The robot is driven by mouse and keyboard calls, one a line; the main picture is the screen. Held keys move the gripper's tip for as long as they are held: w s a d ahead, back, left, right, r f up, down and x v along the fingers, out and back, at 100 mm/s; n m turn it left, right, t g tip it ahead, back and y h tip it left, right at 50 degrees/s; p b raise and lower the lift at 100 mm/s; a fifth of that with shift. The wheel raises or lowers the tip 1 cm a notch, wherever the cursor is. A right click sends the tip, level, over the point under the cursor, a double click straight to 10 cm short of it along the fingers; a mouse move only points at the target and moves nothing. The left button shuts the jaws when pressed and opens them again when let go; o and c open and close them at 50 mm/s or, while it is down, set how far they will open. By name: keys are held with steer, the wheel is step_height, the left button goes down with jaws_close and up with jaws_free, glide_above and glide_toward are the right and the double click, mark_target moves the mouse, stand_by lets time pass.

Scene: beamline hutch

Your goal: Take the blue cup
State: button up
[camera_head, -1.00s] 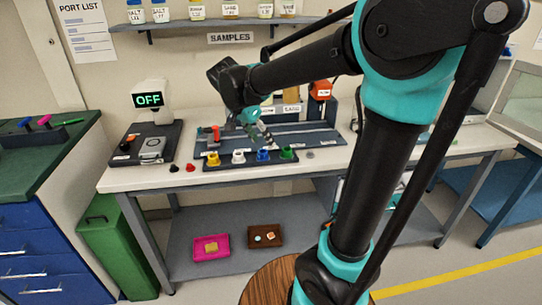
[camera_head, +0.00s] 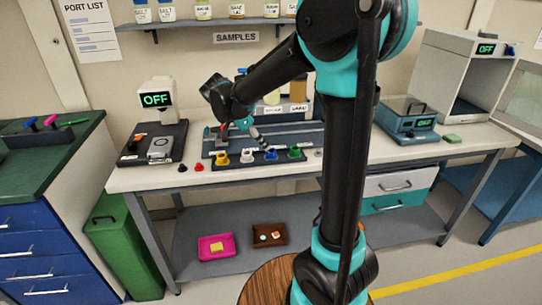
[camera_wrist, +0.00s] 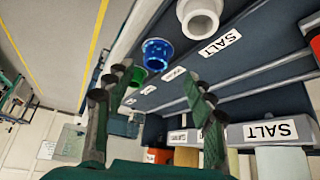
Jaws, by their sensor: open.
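The blue cup (camera_head: 271,155) stands in a row of cups in a dark rack on the bench, between the white cup (camera_head: 247,156) and the green cup (camera_head: 295,153). In the wrist view the blue cup (camera_wrist: 158,54) shows beyond my fingertips, roughly between them, with the white cup (camera_wrist: 200,17) above right and the green cup (camera_wrist: 139,75) partly behind my left finger. My gripper (camera_head: 261,142) is above and behind the row, close to the blue cup. In the wrist view my gripper (camera_wrist: 156,77) is open and empty.
Small black and red items (camera_head: 198,167) lie near the bench's front edge. A device reading OFF (camera_head: 156,99) stands left, a teal balance (camera_head: 408,118) right. A shelf of jars (camera_head: 204,12) hangs above.

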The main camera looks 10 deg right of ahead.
mark_target(269, 156)
steer(key=shift+d+x, duration=0.15)
steer(key=shift+x, duration=1.35)
steer(key=shift+d+x, duration=0.2)
steer(key=shift+x, duration=1.35)
steer(key=shift+s+r, duration=0.15)
jaws_close()
steer(key=shift+r, duration=0.1)
